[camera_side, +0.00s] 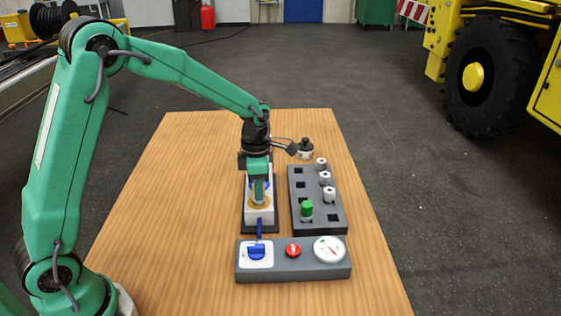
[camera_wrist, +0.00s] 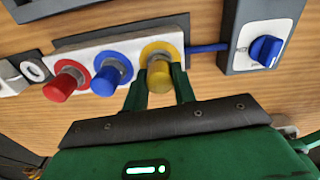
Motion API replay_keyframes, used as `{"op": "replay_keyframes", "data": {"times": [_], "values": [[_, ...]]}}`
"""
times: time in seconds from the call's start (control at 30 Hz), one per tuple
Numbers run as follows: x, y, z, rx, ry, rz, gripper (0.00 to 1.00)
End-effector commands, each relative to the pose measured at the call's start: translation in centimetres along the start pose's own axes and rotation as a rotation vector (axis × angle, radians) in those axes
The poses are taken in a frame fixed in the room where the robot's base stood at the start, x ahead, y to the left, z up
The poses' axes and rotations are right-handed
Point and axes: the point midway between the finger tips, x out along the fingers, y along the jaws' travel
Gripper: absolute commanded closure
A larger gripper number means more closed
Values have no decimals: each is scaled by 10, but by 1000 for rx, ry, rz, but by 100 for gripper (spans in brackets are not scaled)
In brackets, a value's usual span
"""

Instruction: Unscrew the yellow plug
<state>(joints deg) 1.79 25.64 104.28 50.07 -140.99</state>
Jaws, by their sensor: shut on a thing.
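The yellow plug (camera_wrist: 159,77) sits in a yellow ring on the white block, at the end nearest the blue hose. My gripper (camera_wrist: 160,88) has its two green fingers shut on the sides of the yellow plug. In the side view my gripper (camera_side: 258,190) points down over the block (camera_side: 262,216), and the yellow plug is mostly hidden behind the fingers. A blue plug (camera_wrist: 104,79) and a red plug (camera_wrist: 60,88) sit in the same block beside the yellow one. I cannot tell how far the yellow plug is turned.
A dark rack (camera_side: 335,217) right of the block holds a green-topped piece (camera_side: 307,208) and several white pieces. In front stands a grey panel (camera_side: 272,274) with a blue knob (camera_side: 257,252), red button (camera_side: 293,250) and gauge (camera_side: 329,249). The table's left side is clear.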

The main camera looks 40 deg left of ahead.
Motion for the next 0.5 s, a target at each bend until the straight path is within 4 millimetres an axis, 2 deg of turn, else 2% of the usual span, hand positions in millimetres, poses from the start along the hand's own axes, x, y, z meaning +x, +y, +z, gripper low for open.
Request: {"op": "replay_keyframes", "data": {"times": [0.5], "values": [[-1, 0, 0, -384, 0, 0, 100]]}}
